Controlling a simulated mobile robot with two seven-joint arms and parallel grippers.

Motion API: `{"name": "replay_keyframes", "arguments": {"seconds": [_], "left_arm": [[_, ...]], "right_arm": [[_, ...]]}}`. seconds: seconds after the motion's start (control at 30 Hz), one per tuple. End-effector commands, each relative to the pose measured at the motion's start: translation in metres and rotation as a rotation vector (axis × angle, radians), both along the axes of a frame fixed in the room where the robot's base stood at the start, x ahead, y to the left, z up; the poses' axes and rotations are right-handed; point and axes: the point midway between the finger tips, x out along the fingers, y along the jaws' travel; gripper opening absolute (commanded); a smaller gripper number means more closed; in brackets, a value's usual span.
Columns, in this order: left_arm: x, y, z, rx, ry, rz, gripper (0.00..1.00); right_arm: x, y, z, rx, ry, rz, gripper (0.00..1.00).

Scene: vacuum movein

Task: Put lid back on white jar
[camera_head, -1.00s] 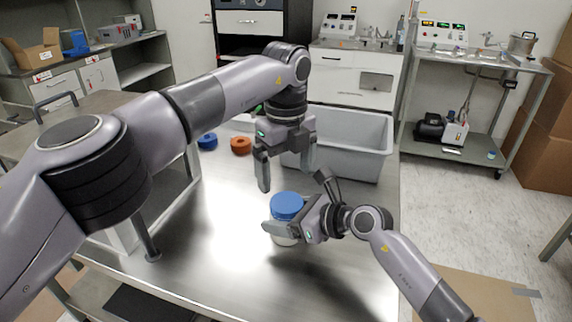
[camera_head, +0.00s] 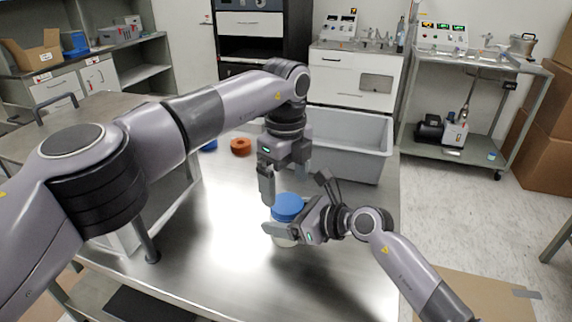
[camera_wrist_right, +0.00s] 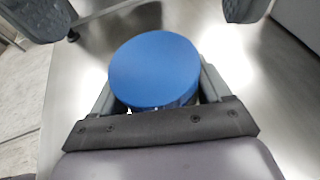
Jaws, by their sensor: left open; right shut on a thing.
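The blue lid (camera_head: 287,203) sits on top of the jar. The lid's flat round top also fills the middle of the right wrist view (camera_wrist_right: 155,70). My right gripper (camera_head: 295,206) is shut around the jar, with a finger on either side below the lid. My left gripper (camera_head: 284,184) is open and points down just above the lid. Its two fingertips show at the top of the wrist view (camera_wrist_right: 143,14), apart from the lid.
An orange ring-shaped thing (camera_head: 241,146) and a blue one (camera_head: 209,146), partly hidden by my left arm, lie farther back on the table (camera_head: 215,240). A grey bin (camera_head: 350,125) stands at the back right. The table's front left is clear.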

Motion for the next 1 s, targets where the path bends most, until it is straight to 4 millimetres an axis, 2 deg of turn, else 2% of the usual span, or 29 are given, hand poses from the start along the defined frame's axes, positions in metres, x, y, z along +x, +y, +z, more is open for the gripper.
{"name": "replay_keyframes", "arguments": {"seconds": [0.1,0.23,0.4,0.63,0.67,0.7,0.83,1.0], "left_arm": [[-0.001,0.000,-0.019,0.001,0.002,-0.002,0.92],[0.000,0.000,-0.033,0.001,0.001,-0.001,0.92],[0.000,0.000,-0.040,-0.001,-0.001,-0.001,0.92],[0.000,0.000,-0.040,-0.001,-0.001,-0.001,0.92],[0.000,0.000,-0.040,-0.001,-0.001,-0.001,0.89],[0.000,0.000,-0.040,-0.001,-0.001,-0.001,0.76],[0.000,0.000,-0.040,-0.001,-0.001,-0.001,0.34],[-0.001,0.000,-0.040,-0.001,0.001,-0.003,0.34]], "right_arm": [[0.000,0.000,0.000,0.001,-0.001,0.000,0.00],[0.000,0.000,0.000,0.001,-0.001,0.000,0.00],[0.000,0.000,0.000,0.001,-0.001,0.000,0.00],[0.000,0.000,0.000,0.001,-0.001,0.000,0.00],[0.000,0.000,0.000,0.001,-0.001,0.000,0.00],[0.000,0.000,0.000,0.001,-0.001,0.000,0.00],[0.000,0.000,0.000,0.001,-0.001,-0.001,0.00],[0.001,-0.001,0.000,0.000,-0.001,-0.002,0.00]]}}
